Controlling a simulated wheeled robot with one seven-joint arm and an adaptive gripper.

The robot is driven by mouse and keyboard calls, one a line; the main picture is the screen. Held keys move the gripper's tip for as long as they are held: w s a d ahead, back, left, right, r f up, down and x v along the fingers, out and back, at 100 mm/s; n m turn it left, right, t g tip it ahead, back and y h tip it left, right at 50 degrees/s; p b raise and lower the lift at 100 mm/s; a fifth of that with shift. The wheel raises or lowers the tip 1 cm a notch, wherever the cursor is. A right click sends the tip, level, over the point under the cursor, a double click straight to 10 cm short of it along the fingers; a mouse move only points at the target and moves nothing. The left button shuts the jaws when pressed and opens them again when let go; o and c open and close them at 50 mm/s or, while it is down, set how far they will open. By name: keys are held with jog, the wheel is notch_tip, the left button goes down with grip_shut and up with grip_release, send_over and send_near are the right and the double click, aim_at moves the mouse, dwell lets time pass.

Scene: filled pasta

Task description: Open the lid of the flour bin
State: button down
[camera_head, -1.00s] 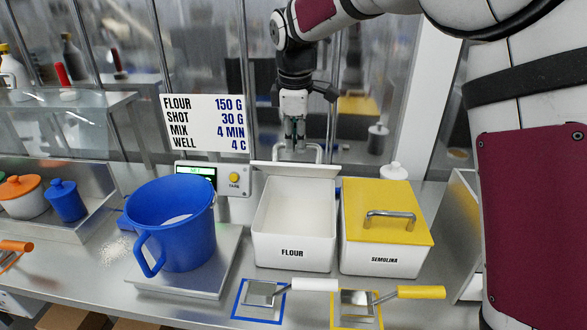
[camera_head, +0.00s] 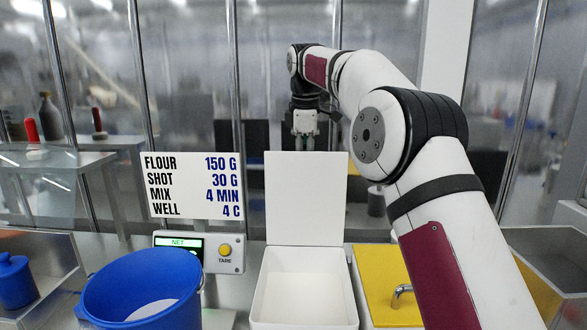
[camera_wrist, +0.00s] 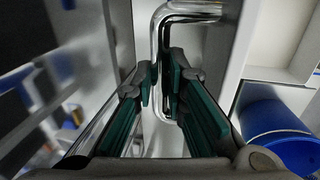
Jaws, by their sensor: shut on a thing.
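The white flour bin (camera_head: 262,300) stands open on the counter, its inside showing pale and its front cut off by the bottom edge. Its white lid (camera_head: 305,198) stands upright at the back of the bin, its flat inner face towards the head camera. My gripper (camera_wrist: 160,82) is shut on the lid's bent metal handle (camera_wrist: 157,42) in the wrist view, with the bar between its green-padded fingers. In the head view my gripper (camera_head: 305,140) is above and behind the lid's top edge; the lid hides the handle there.
The semolina bin's yellow lid (camera_head: 375,270) is to the right, partly behind my arm. A blue tub (camera_head: 105,300) stands at the left, and also shows in the wrist view (camera_wrist: 270,122). A scale display (camera_head: 180,241) and white recipe sign (camera_head: 193,186) stand behind it.

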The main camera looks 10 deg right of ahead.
jog(key=shift+w+d+f+b, duration=0.15)
jog(key=shift+w+f, duration=0.05)
jog(key=shift+w, duration=0.35)
jog(key=shift+w+d+f+b, duration=0.15)
jog(key=shift+w+d, duration=0.05)
jog(key=shift+w, duration=0.3)
jog(key=shift+w+d+f+b, duration=0.15)
jog(key=shift+w+f, duration=0.05)
jog(key=shift+w, duration=0.35)
jog(key=c, duration=1.9)
grip_release()
jog(key=o, duration=0.3)
jog(key=shift+w+f, duration=0.1)
jog(key=shift+w, duration=0.1)
jog(key=shift+s+a, duration=0.2)
